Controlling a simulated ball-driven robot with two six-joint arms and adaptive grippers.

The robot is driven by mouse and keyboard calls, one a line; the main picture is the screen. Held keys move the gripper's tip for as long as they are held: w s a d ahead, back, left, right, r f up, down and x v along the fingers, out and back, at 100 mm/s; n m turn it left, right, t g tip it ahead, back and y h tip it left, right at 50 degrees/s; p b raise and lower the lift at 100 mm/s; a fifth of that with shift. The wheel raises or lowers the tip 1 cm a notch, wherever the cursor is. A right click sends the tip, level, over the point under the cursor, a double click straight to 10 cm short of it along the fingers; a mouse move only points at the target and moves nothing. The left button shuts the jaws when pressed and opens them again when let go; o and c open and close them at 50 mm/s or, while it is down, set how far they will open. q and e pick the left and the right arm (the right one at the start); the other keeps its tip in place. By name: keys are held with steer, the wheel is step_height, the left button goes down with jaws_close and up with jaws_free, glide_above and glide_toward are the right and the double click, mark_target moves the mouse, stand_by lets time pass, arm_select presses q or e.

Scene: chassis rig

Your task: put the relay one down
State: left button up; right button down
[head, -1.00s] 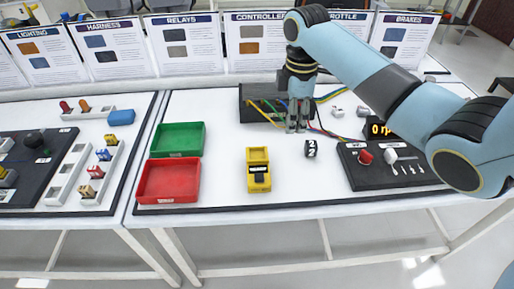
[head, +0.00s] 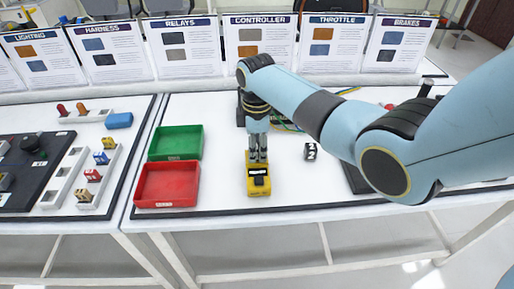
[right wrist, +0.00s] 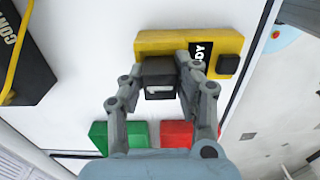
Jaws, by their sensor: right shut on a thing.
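My right gripper (head: 258,160) points down over the yellow device (head: 260,188) at the front middle of the table. In the right wrist view my right gripper (right wrist: 162,85) is shut on a dark block with a white marking, likely the relay one (right wrist: 159,70). The block overlaps the edge of the yellow device (right wrist: 148,43), whose display reads partly "DY". I cannot tell whether the block rests in the device or hangs just above it. My left gripper is not in view.
A green tray (head: 152,143) and a red tray (head: 140,190) lie left of the device. A black cube marked 2 (head: 310,151) stands to its right. My right arm covers much of the panel on the right. White table between the device and cube is clear.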

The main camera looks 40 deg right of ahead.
steer(key=c, duration=1)
jaws_free()
steer(key=shift+f, duration=0.15)
steer(key=shift+o, duration=0.2)
step_height(320, 180, up, 12)
steer(key=p, duration=0.1)
steer(key=shift+r, duration=0.2)
